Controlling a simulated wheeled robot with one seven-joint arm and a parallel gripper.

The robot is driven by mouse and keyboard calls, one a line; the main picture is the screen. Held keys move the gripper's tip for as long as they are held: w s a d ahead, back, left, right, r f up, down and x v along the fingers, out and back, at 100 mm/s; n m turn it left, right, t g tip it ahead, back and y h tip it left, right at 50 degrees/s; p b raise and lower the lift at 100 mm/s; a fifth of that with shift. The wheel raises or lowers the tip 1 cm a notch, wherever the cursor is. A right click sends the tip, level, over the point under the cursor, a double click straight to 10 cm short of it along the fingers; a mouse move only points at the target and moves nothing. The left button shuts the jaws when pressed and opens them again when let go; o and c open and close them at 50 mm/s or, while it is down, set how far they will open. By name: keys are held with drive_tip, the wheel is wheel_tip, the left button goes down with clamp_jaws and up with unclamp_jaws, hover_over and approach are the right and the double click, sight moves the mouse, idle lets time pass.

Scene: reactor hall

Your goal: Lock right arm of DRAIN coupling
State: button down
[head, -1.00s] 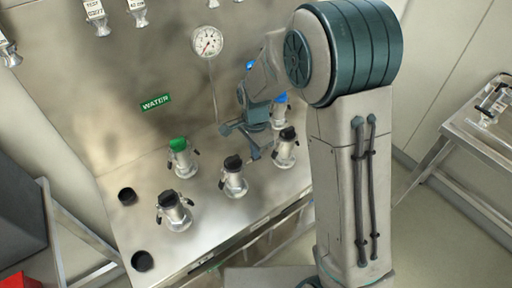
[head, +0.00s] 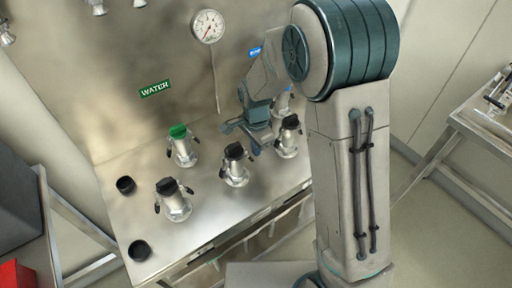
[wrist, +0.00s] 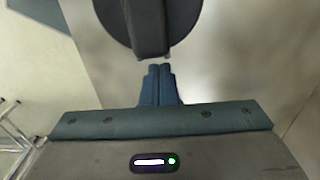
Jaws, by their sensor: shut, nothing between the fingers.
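Several capped metal couplings with small dark side arms stand on the steel bench. They are a green-capped one (head: 182,150), a front black-capped one (head: 175,204), a middle black-capped one (head: 236,172), a right black-capped one (head: 288,142) and a blue-capped one (head: 283,103), partly hidden. No DRAIN label is readable, so I cannot tell which coupling it names. My gripper (head: 256,150) is low between the middle and right black-capped couplings. In the wrist view its fingers (wrist: 160,84) are together and empty, just below a dark round cap (wrist: 150,25) with a raised bar; contact is unclear.
A green WATER label (head: 155,89) and a gauge (head: 208,26) are on the steel panel. Two black round pieces (head: 125,185) (head: 139,250) sit at the bench's left. A side table (head: 487,123) stands right, and a red box (head: 16,275) lower left.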

wheel_tip(320, 180, up, 7)
drive_tip(key=p, duration=0.4)
drive_tip(key=shift+w+d+f, duration=0.2)
drive_tip(key=shift+d, duration=0.05)
idle(0.4)
drive_tip(key=s+d+r+n+t, duration=0.1)
drive_tip(key=s+d+r+n, duration=0.4)
drive_tip(key=s+d+r, duration=0.2)
drive_tip(key=s+d+r+n+t, duration=0.2)
drive_tip(key=s+d+r+n, duration=0.4)
drive_tip(key=s, duration=0.6)
drive_tip(key=shift+d+r, duration=0.4)
drive_tip(key=shift+r, duration=0.55)
